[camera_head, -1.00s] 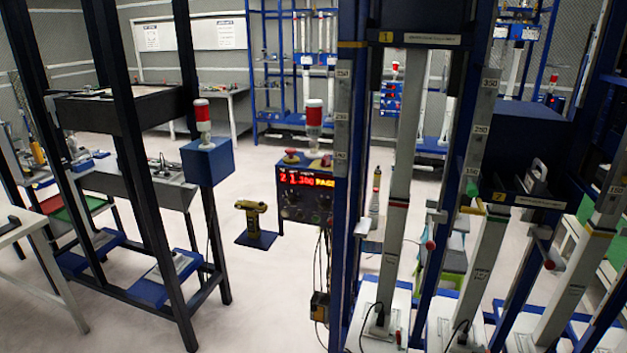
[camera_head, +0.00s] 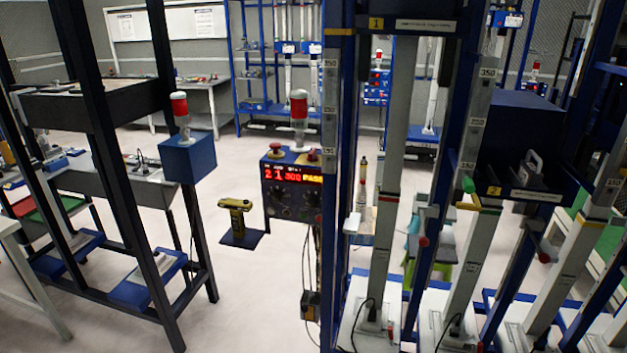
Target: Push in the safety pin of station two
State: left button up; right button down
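The test rack with blue posts and white columns stands on the right. A yellow tag reading 1 (camera_head: 376,23) is on its upper crossbar. A yellow tag reading 2 (camera_head: 494,190) is on a lower dark bar further right. A red knob (camera_head: 544,257) sticks out below and right of tag 2. Another red knob (camera_head: 423,241) sits lower left, beside the first white column (camera_head: 390,170). A green knob (camera_head: 468,185) is on a middle post. I cannot tell which knob is the safety pin of station two, or whether it is in. Neither gripper is in view.
A control box (camera_head: 292,188) with a lit red display and red-white lamp stands left of the rack. A yellow tool (camera_head: 236,217) rests on a blue stand. A dark frame (camera_head: 130,180) fills the left.

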aim_at(543, 257)
jog(key=z, duration=1.35)
